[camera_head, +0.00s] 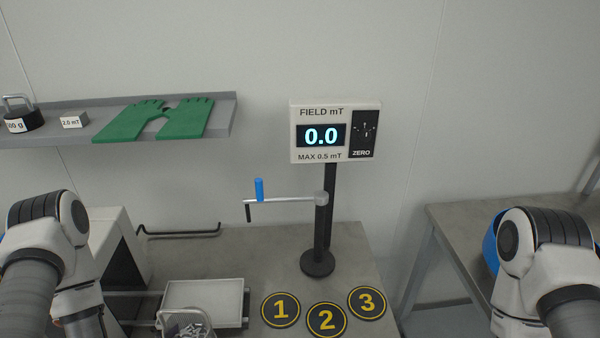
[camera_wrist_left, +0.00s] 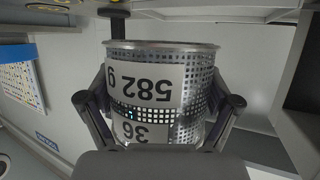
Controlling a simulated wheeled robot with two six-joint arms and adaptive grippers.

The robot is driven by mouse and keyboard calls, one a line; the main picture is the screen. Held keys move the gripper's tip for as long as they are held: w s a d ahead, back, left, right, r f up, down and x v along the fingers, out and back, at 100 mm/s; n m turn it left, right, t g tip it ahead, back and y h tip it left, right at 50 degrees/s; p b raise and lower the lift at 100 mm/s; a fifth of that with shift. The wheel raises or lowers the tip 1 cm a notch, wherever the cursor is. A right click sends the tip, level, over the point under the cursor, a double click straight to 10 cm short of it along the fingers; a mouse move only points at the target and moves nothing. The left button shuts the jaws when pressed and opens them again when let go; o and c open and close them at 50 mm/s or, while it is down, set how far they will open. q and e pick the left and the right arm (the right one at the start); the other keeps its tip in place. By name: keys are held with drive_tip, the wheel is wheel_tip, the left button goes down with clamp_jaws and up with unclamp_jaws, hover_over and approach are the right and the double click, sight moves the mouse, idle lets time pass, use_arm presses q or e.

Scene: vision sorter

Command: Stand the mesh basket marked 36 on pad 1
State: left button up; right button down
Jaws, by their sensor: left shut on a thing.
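The mesh basket marked 36 (camera_wrist_left: 190,85) is a round metal mesh cup with a bright rim. In the left wrist view its white labels read 582 g and 36 upside down. My left gripper (camera_wrist_left: 165,90) is shut on it, one finger on each side. In the head view the basket (camera_head: 185,325), with small metal pieces inside, is partly cut off by the bottom edge, left of pad 1. Its height above the table cannot be told. Pad 1 (camera_head: 281,309) is a black disc with a yellow rim and number, and is bare. My right gripper is out of view.
A white tray (camera_head: 204,283) sits just behind the basket. Pad 2 (camera_head: 327,320) and pad 3 (camera_head: 367,303) lie right of pad 1, both bare. Behind them stands the field meter (camera_head: 335,130) on a post with a side arm, reading 0.0. A shelf (camera_head: 70,142) holds green gloves (camera_head: 160,120).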

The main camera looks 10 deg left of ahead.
sight(211, 332)
use_arm(q)
drive_tip(key=w+d, duration=0.1)
drive_tip(key=w+d+r+m+h, duration=0.1)
drive_tip(key=d, duration=0.1)
drive_tip(key=w+d+m+h, duration=0.1)
drive_tip(key=d, duration=0.1)
drive_tip(key=shift+d+r+g+b, duration=0.15)
drive_tip(key=shift+r+g+b, duration=0.2)
drive_tip(key=shift+g+b, duration=0.05)
drive_tip(key=w+d+f+n+t+y+b, duration=0.1)
drive_tip(key=w+d+n+y, duration=0.2)
drive_tip(key=w, duration=0.4)
drive_tip(key=shift+w+d+n+y, duration=0.25)
drive_tip(key=shift+w+n+y, duration=0.15)
drive_tip(key=shift+n+y, duration=0.3)
